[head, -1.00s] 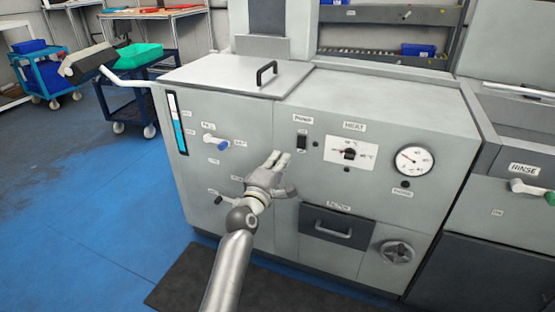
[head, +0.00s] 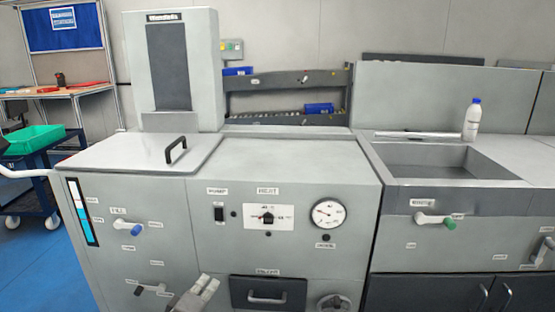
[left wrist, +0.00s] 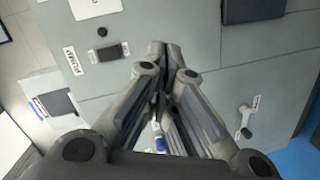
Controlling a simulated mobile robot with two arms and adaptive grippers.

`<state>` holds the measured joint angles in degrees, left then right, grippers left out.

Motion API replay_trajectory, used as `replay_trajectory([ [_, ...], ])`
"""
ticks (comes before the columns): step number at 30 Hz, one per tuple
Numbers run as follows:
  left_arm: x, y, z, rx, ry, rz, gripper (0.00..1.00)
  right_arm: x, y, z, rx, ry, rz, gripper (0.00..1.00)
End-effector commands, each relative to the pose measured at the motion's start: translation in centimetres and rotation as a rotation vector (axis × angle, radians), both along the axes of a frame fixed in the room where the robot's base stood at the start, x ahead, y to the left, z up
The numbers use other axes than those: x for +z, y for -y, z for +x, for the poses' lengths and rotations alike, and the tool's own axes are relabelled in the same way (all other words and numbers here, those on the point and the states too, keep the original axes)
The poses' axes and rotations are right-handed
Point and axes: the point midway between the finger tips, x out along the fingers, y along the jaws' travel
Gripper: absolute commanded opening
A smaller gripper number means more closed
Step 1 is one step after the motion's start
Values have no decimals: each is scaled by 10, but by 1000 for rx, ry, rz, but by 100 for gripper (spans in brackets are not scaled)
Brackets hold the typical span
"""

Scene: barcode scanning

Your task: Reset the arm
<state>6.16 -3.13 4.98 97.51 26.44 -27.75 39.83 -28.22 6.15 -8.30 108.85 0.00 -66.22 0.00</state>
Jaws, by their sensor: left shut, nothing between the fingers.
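My left gripper (head: 203,287) shows at the bottom of the head view, in front of the lower front of the grey machine (head: 290,170). Its fingers are together with nothing between them. In the left wrist view the gripper (left wrist: 163,50) has its fingertips close together, with the grey panel behind them. The black pump switch (left wrist: 109,52) is beside the fingers there. My right gripper is not in either view.
The front panel carries a blue-tipped fill lever (head: 136,230), a heat dial (head: 267,218), a gauge (head: 328,213) and a drawer (head: 268,293). A rinse sink (head: 440,160) with a white bottle (head: 472,119) is right. A cart with a green bin (head: 35,139) is left.

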Motion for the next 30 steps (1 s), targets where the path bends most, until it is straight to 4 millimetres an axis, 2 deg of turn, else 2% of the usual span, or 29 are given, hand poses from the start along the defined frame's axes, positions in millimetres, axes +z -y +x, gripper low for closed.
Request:
replay_trajectory([
  [1, -37, 6, -24, -49, -85, 111, 0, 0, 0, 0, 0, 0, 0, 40],
  [3, -80, 13, -56, -127, -191, 263, 0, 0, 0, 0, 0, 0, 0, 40],
  [5, -114, 18, -87, -200, -279, 384, 0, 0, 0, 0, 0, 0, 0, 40],
  [6, -136, 20, -109, -251, -336, 463, 0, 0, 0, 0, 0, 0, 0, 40],
  [8, -166, 21, -143, -333, -420, 576, 0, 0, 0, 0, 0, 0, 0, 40],
  [9, -184, 21, -167, -388, -474, 644, 0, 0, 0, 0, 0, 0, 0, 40],
  [12, -218, 19, -222, -524, -589, 794, 0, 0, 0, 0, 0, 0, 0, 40],
  [18, -260, 10, -319, -771, -765, 1009, 0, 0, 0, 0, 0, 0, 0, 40],
  [22, -274, 2, -374, -922, -857, 1113, 0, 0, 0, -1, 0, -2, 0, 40],
  [24, -277, 3, -370, -913, -854, 1103, 0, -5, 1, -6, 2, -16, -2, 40],
  [30, -301, 1, -386, -929, -874, 1094, 0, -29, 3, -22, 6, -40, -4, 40],
])
